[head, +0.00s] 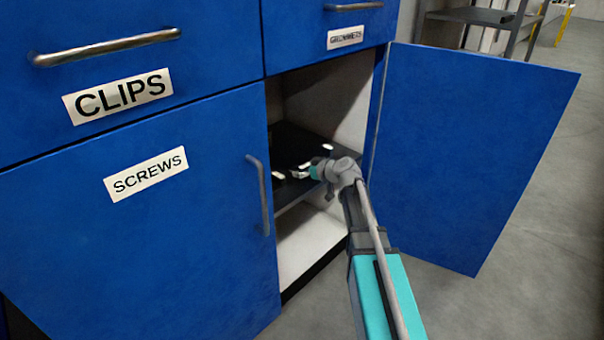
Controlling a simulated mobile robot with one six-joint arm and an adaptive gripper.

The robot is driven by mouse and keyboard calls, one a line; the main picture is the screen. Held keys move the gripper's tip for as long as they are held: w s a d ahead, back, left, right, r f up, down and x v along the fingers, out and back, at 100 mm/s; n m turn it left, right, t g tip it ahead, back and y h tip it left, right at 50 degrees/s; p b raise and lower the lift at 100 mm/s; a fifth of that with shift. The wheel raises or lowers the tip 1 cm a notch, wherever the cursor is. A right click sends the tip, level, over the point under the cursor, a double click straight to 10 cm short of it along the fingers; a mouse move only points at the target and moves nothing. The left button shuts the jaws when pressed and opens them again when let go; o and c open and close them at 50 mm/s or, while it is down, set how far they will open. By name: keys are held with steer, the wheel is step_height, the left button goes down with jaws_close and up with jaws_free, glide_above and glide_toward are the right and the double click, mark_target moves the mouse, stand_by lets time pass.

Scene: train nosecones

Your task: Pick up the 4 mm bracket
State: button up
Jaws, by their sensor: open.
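My gripper (298,173) is inside the open cabinet, low over the dark shelf (298,142), pointing left. It is small in view, and its fingers are open. Small pale pieces lie on the shelf: one (278,176) just left of my fingertips and one (328,147) further back on the right. I cannot tell whether either is the 4 mm bracket or a label. Part of the shelf is hidden behind my wrist.
The cabinet's blue door (470,150) stands open on the right. A closed blue door marked SCREWS (146,173), with an upright handle (259,195), borders the opening on the left. Drawers are above. A white lower compartment (305,240) looks empty.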

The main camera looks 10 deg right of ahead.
steer(key=shift+w, duration=0.1)
stand_by(0.5)
steer(key=c, duration=1.3)
step_height(320, 180, up, 3)
steer(key=p, duration=0.2)
steer(key=shift+f+p, duration=0.2)
steer(key=shift+p, duration=0.15)
steer(key=shift+s+r+p, duration=1.7)
steer(key=shift+s+r, duration=0.05)
steer(key=shift+s, duration=0.6)
steer(key=shift+s+r+p, duration=1.7)
steer(key=shift+s+p, duration=0.05)
steer(key=shift+s, duration=0.55)
steer(key=shift+s+r+p, duration=1.7)
steer(key=shift+s+r, duration=0.05)
steer(key=shift+s, duration=0.6)
steer(key=shift+s, duration=0.1)
